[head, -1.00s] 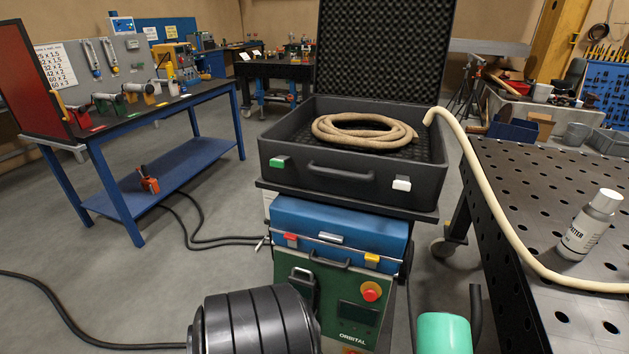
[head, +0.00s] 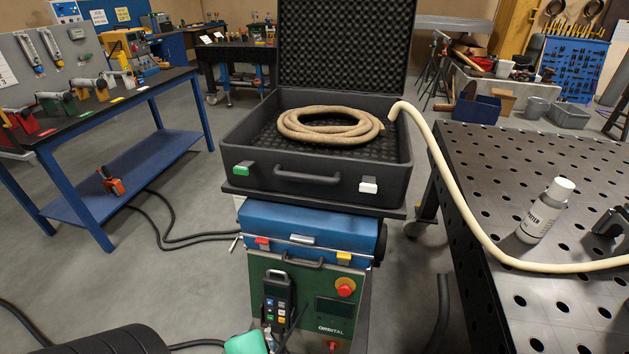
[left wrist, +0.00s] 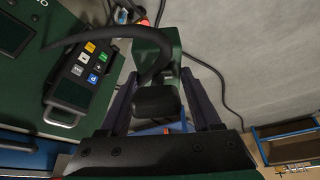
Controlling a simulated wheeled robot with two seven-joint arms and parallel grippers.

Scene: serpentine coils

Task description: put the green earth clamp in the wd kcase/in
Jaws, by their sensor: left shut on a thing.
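The open black case (head: 318,187) stands on top of the machine cart, its foam-lined lid raised. A beige hose coil (head: 330,126) lies in it. In the left wrist view my left gripper (left wrist: 161,76) is shut on a dark green piece with black parts, the green earth clamp (left wrist: 150,48). A black curved part arches to the left of it. The clamp is held near the front of the green machine, below the case. In the head view a teal rounded part (head: 248,343) shows at the bottom edge; I cannot tell the left fingers there. My right gripper is not in view.
A blue case (head: 310,225) sits under the black one, above the green machine (head: 330,300) with its pendant. A perforated table (head: 500,170) at right carries a spray can (head: 546,210) and a pale hose. A blue bench (head: 120,110) stands at left. Floor between is clear apart from black cables.

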